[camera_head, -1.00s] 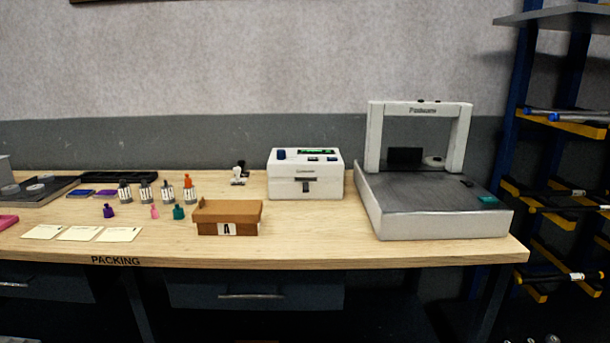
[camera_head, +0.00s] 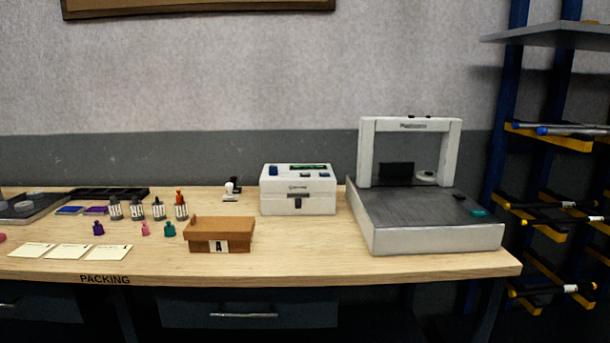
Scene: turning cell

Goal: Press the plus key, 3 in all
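A white boxy device (camera_head: 297,203) stands on the packing bench, right of the middle. Its sloped top carries a blue knob or key (camera_head: 273,171), a green display strip (camera_head: 307,167) and small dark keys (camera_head: 316,175). The marks on the keys are too small to read, so I cannot tell which is the plus key. A dark slot or tab (camera_head: 298,204) shows on its front. Neither of my grippers is in view.
A brown box marked A (camera_head: 219,235) stands front left of the device. A grey framed machine (camera_head: 430,238) stands to its right. Bottles (camera_head: 137,208), small coloured pieces (camera_head: 98,229) and cards (camera_head: 70,251) lie left. Bare bench (camera_head: 330,255) lies in front. A rack (camera_head: 505,150) stands right.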

